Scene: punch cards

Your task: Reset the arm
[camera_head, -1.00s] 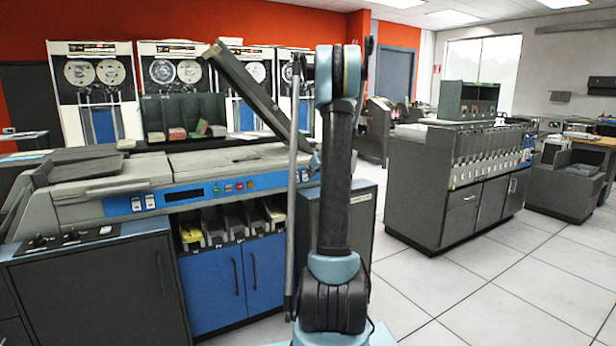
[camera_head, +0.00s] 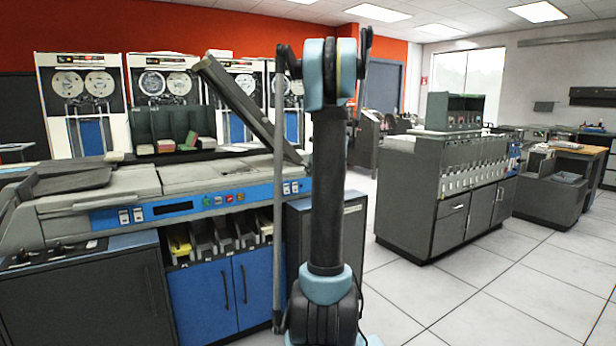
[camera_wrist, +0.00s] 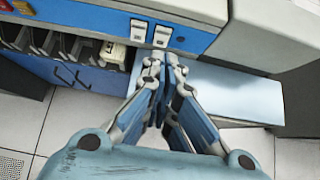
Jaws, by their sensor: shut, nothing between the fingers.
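My gripper (camera_wrist: 166,72) shows in the wrist view with its fingers together and nothing between them. It points at the blue front panel (camera_wrist: 125,22) of a card machine, near two white switches (camera_wrist: 150,33). I cannot tell the gap between fingertips and panel. In the head view my arm (camera_head: 327,190) stands upright in the middle, in front of the scene. My gripper cannot be made out there.
The card machine (camera_head: 110,195), with blue doors and several card bins, stands close at left. A grey cabinet machine (camera_head: 425,200) stands at right. Tape drives (camera_head: 78,105) line the red wall. Tiled floor (camera_head: 470,285) is free at right.

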